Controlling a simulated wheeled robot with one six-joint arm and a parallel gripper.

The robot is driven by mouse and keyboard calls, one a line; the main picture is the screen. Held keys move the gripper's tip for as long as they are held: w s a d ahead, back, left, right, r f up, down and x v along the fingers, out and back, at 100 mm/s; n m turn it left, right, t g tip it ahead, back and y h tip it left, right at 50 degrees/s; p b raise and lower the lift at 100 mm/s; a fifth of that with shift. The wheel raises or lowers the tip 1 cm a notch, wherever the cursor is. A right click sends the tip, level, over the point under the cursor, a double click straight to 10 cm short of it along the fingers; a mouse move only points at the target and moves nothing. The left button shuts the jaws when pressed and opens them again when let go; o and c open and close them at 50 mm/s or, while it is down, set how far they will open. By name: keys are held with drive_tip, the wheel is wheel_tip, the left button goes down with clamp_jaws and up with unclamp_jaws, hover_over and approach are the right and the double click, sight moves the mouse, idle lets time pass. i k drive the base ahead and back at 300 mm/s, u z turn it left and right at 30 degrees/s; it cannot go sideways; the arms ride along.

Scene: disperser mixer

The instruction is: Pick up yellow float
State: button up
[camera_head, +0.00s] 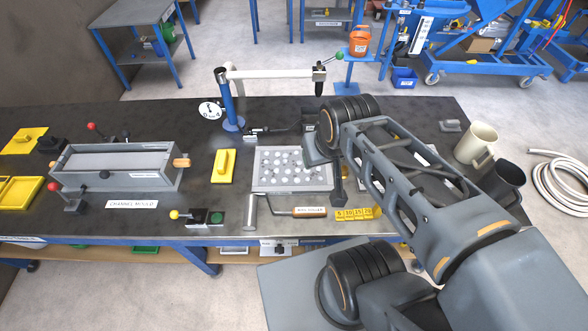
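A yellow float (223,166), a flat rectangular plate with a raised handle along its middle, lies on the dark bench top left of the perforated grey plate. Nothing touches it. A second yellow plate with a raised grip (24,141) lies at the far left of the bench. My arm reaches in from the lower right, and its wrist is over the right side of the perforated plate. My gripper (338,184) is mostly hidden by the wrist, to the right of the float and apart from it. Its fingers cannot be made out clearly.
The grey channel mould (117,167) stands left of the float. A roller (296,212) and red- and yellow-knobbed levers are in front.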

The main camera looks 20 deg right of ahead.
sight(223, 168)
drive_tip(key=z, duration=2.95)
drive_tip(key=k, duration=2.1)
drive_tip(key=u, duration=2.6)
drive_tip(key=i, duration=0.5)
drive_tip(key=z, duration=0.05)
